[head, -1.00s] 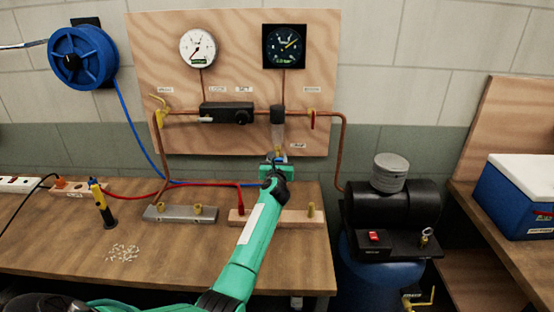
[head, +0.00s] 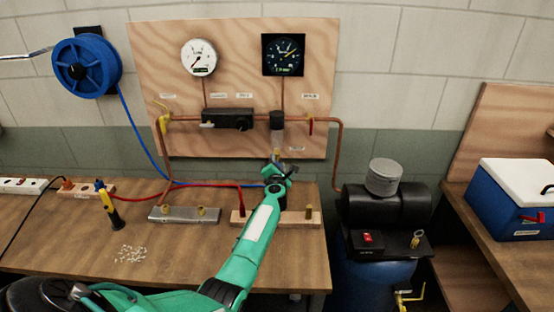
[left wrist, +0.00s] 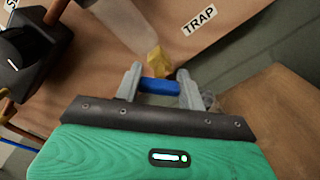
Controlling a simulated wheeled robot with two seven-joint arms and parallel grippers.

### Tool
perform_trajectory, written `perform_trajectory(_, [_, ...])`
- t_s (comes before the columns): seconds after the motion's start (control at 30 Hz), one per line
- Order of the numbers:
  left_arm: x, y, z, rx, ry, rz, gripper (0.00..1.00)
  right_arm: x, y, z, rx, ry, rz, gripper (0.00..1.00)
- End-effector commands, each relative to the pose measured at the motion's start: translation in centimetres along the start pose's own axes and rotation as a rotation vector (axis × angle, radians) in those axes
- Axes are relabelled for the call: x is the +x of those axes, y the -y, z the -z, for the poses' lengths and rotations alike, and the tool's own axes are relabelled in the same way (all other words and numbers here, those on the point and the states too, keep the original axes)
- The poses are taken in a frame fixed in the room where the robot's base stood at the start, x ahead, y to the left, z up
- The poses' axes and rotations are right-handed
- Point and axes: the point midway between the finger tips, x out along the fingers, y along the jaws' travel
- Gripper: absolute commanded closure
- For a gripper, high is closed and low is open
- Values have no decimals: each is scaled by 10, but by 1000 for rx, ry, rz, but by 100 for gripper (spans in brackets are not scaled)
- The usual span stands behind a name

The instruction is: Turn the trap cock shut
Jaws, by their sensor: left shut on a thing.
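The trap cock shows in the left wrist view as a brass-yellow body (left wrist: 158,60) with a blue lever (left wrist: 160,86), close to the TRAP label (left wrist: 199,20). My left gripper (left wrist: 160,88) is shut on the blue lever, one grey finger at each end. In the head view my left gripper (head: 279,163) is below the dark-topped clear trap bowl (head: 277,130) at the board's lower edge. The cock itself is too small and covered there to make out. My right gripper is not in view.
The plywood board (head: 150,70) carries gauges, a black regulator (head: 227,118) and copper pipe (head: 341,150). Hoses and fitting blocks lie on the bench (head: 60,235). A compressor (head: 388,207) stands at right. The front middle of the bench is fairly clear.

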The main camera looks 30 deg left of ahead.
Motion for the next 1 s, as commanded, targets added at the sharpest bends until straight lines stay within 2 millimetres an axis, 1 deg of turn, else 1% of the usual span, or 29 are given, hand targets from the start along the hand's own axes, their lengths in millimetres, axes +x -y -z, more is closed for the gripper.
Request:
perform_trajectory(0.03, [0,0,-1,43,-3,3,83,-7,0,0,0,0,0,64])
perform_trajectory(0.2, [-1,1,-1,205,-1,4,83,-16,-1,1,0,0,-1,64])
perform_trajectory(0.6, [-1,3,0,533,0,4,83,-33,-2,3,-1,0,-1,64])
perform_trajectory(0.8, [-1,4,1,636,0,3,83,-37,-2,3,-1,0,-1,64])
perform_trajectory(1.0, [-1,4,2,692,0,3,83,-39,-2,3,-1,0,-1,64])
